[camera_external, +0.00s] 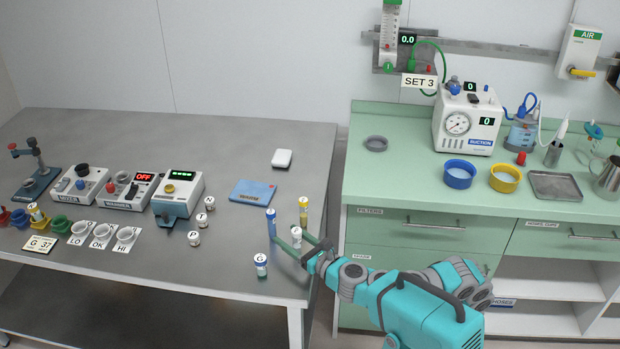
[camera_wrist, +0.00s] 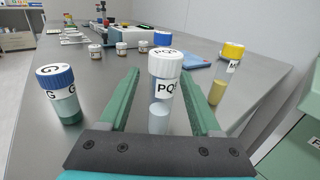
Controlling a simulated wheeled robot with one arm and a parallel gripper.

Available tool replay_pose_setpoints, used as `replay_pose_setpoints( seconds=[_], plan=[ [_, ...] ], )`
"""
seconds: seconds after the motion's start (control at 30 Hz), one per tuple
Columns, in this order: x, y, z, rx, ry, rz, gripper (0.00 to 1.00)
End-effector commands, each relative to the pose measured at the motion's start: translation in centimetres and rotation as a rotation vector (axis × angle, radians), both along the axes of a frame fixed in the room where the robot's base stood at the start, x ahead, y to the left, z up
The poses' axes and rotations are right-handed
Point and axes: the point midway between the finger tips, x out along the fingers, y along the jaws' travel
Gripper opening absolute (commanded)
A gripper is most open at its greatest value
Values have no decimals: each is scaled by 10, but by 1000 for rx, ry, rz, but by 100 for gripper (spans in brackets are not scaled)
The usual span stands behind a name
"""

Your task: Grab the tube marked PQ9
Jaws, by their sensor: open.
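The PQ tube (camera_wrist: 164,90), a clear tube with a white cap and pale contents, stands upright in the middle of the wrist view. Its label reads PQ and a last character that is hard to read. In the external view this white-capped tube (camera_external: 296,238) stands near the right edge of the grey table. My gripper (camera_wrist: 163,84) is open, with one green finger on each side of the tube; I cannot tell whether either touches it. The external view shows my gripper (camera_external: 290,240) low over the table, around the tube.
A blue-capped G tube (camera_wrist: 62,95) stands to the left. A yellow-capped tube (camera_wrist: 223,72) stands behind right, and another blue-capped tube (camera_external: 271,222) close behind. Small jars (camera_external: 203,219), a blue pad (camera_external: 253,191) and devices (camera_external: 178,192) lie farther off. A green counter (camera_external: 400,185) is right.

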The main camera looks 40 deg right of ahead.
Motion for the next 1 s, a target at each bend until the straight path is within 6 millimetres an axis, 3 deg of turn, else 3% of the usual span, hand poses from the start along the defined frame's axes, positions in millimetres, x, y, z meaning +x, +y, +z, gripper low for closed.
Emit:
replay_pose_setpoints(
  seconds=[0.5, 1.0],
  plan=[
    [7, 0, 0, 1, 0, -2, 65],
    [7, 0, 0, 2, 0, -2, 8]
  ],
)
